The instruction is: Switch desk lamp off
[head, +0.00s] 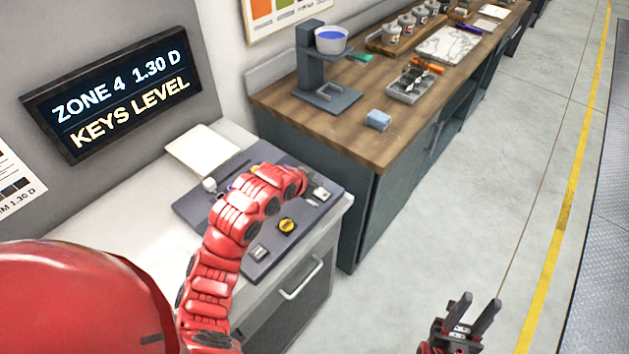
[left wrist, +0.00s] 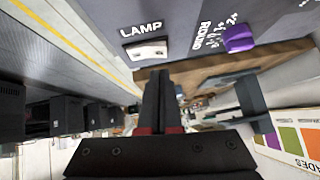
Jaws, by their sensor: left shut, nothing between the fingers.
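The lamp switch (left wrist: 147,52) is a small white rocker under the word LAMP on a grey panel in the left wrist view. A white switch near the panel's right end (head: 321,193) in the head view appears to be the same one. My left gripper (left wrist: 160,75) is shut and empty, its tips pointing at the panel just beside the switch; contact cannot be told. My right gripper (head: 475,314) is open and empty over the floor at the lower right. I cannot make out the lamp itself.
The grey control panel (head: 190,208) carries a yellow-and-black knob (head: 287,226) and another switch (head: 258,252). A purple knob (left wrist: 237,39) sits near the lamp switch. A wooden bench (head: 280,103) with several items stands behind. The floor at right is clear.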

